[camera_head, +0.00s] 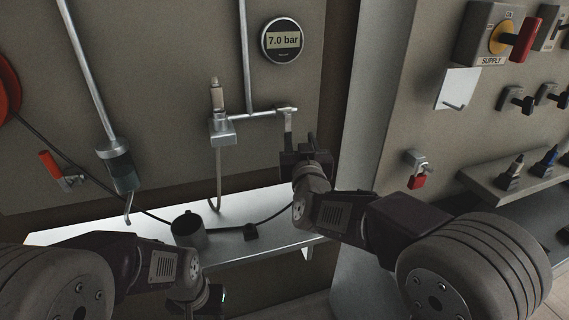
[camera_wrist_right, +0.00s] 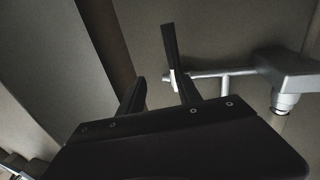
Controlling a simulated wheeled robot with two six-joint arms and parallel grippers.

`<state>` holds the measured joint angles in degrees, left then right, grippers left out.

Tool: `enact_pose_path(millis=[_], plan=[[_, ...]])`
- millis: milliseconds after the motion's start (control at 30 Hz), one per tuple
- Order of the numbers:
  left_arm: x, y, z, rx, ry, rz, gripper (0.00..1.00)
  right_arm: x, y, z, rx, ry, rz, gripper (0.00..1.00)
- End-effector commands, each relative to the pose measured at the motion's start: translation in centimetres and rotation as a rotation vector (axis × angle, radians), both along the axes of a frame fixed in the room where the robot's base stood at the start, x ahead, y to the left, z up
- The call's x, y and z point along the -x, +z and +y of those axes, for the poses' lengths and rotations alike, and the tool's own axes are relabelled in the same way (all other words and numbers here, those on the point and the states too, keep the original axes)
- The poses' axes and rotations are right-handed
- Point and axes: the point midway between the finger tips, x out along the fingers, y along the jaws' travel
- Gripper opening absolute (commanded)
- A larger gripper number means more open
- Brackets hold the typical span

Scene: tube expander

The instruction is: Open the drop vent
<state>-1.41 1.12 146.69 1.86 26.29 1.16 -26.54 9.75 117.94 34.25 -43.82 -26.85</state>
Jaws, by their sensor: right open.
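A silver pipe fitting (camera_head: 265,115) sits on the panel below a gauge. A grey handle (camera_head: 288,122) hangs down from its right end. No label marks the drop vent, so I cannot be sure this handle belongs to it. My right gripper (camera_head: 299,150) is just below the handle, its fingers pointing up. In the right wrist view my right gripper (camera_wrist_right: 160,92) is open, and a dark upright bar (camera_wrist_right: 169,45) with a pale lower end stands near the right finger. I cannot tell whether they touch. My left gripper (camera_head: 207,300) is low in front of the shelf, its jaws unclear.
The round gauge (camera_head: 283,41) reads 7.0 bar. A red-handled lever (camera_head: 50,165) and a filter bowl (camera_head: 122,170) are at left. A dark cup (camera_head: 188,230) stands on the white shelf (camera_head: 238,212).

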Motion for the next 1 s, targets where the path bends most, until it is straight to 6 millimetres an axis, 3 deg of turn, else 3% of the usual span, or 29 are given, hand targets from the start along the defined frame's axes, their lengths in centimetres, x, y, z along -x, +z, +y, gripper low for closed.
enact_pose_path(millis=[33,67,300,700,1000], plan=[[0.0,-2.0,0.0,0.000,0.000,-0.001,0.36,0.3,-2.2,1.3,0.003,0.026,0.004,0.41],[0.0,-2.2,0.0,0.000,0.000,-0.001,0.36,0.5,-2.6,1.9,0.003,0.036,0.006,0.41],[0.0,-1.9,0.0,0.000,0.000,-0.001,0.36,0.5,-2.5,2.8,0.005,0.056,0.010,0.41],[0.0,-0.9,0.0,0.000,0.000,-0.001,0.36,-6.7,-2.4,3.6,0.006,0.054,0.011,0.41],[0.0,-0.8,0.0,0.000,0.000,-0.001,0.36,-8.3,-2.5,3.8,0.005,0.056,0.011,0.41]])
